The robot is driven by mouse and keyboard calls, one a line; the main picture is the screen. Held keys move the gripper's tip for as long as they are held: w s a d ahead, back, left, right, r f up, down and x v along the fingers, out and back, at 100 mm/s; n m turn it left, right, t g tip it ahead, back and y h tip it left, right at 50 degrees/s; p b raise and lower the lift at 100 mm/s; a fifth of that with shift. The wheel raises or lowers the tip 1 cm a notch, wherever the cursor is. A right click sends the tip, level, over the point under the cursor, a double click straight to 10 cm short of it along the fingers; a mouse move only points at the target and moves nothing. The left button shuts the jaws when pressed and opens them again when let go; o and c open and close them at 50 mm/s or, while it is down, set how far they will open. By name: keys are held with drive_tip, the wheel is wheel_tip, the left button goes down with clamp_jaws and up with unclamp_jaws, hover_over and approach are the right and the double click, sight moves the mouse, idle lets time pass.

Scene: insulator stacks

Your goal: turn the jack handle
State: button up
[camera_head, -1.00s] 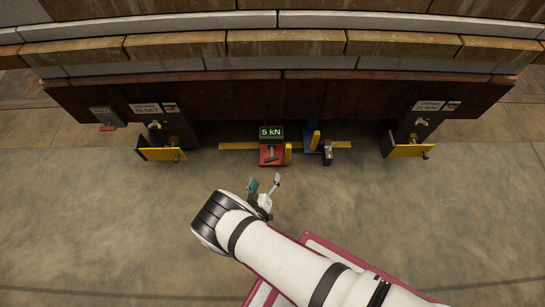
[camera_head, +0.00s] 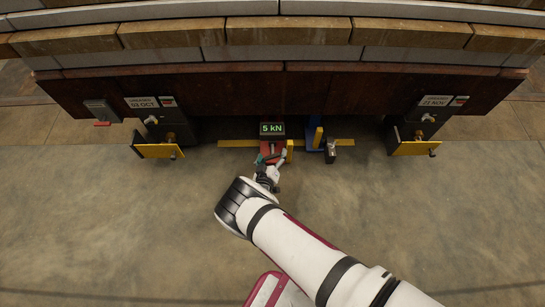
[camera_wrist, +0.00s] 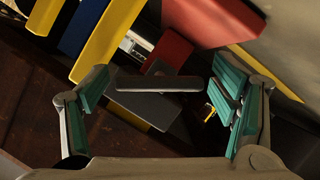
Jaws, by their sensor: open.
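The red jack (camera_head: 277,148) stands on the floor under the stack, with a display reading 5 kN (camera_head: 272,129). In the wrist view its red body (camera_wrist: 168,52) lies behind a dark grey bar handle (camera_wrist: 160,84). My gripper (camera_head: 270,159) is at the front of the jack and hides most of the handle in the head view. In the wrist view my gripper (camera_wrist: 162,78) is open, its green-padded fingers on either side of the bar. The bar lies crosswise between the fingers, with a gap visible on both sides.
A blue stand (camera_head: 314,135) and a small metal block (camera_head: 330,151) stand right of the jack. A yellow strip (camera_head: 238,143) lies on the floor. Yellow-plated supports stand far left (camera_head: 158,151) and far right (camera_head: 414,148). The stack's dark beam (camera_head: 225,97) overhangs the jack.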

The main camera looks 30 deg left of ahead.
drive_tip(key=shift+c, duration=0.2)
drive_tip(key=c, duration=1.1)
drive_tip(key=shift+c, duration=0.2)
drive_tip(key=m+g+y+p, duration=0.1)
drive_tip(key=m, duration=0.1)
drive_tip(key=shift+d+m+p, duration=0.1)
drive_tip(key=shift+m+p, duration=0.3)
drive_tip(key=shift+m+g+y+p, duration=0.55)
drive_tip(key=shift+m+y, duration=0.25)
drive_tip(key=shift+m, duration=0.4)
drive_tip(key=shift+m+g+y, duration=0.35)
drive_tip(key=shift+m+y, duration=0.45)
drive_tip(key=shift+m, duration=0.4)
drive_tip(key=shift+m+y, duration=0.7)
drive_tip(key=shift+m, duration=0.2)
